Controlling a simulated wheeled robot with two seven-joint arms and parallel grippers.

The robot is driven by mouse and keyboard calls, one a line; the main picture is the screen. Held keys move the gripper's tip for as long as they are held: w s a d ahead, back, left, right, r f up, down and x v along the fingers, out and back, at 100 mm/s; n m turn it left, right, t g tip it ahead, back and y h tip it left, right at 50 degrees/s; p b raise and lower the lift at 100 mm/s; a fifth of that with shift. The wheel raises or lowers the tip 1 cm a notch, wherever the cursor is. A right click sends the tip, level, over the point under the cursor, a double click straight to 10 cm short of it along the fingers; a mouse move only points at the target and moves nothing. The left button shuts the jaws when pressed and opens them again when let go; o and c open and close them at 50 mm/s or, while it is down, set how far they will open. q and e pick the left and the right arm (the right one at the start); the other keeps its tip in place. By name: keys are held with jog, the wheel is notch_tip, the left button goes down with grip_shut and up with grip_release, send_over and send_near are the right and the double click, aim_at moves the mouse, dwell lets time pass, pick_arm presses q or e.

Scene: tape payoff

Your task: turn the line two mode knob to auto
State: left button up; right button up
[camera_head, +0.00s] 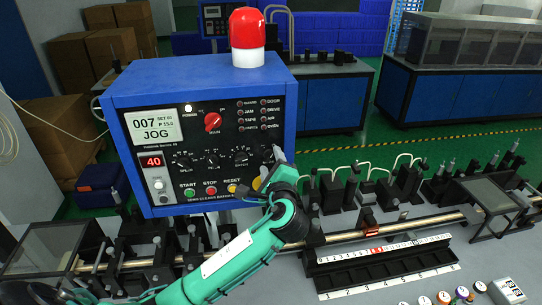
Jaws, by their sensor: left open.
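A blue control box (200,88) stands in front of me with a black panel facing me. A red rotary knob (212,122) sits on the upper middle of the panel; its small position labels are too small to read. The box's display (154,128) reads 007 and JOG. My left gripper (262,172) is at the panel's lower right, below and right of the red knob and apart from it. Its jaws are open, and it hides part of the panel's lower right corner. My right gripper is not in view.
A red beacon (247,38) stands on the box. Three small black knobs (211,160) and several push buttons (210,190) lie below the red knob. A second control panel (213,22) is behind. A long rod (350,233) and a numbered black rack (385,268) lie in front.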

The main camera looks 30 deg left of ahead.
pick_arm(q)
jog(key=shift+w+a, duration=0.25)
jog(key=shift+w, duration=0.1)
jog(key=shift+f, duration=0.1)
jog(key=c, duration=1)
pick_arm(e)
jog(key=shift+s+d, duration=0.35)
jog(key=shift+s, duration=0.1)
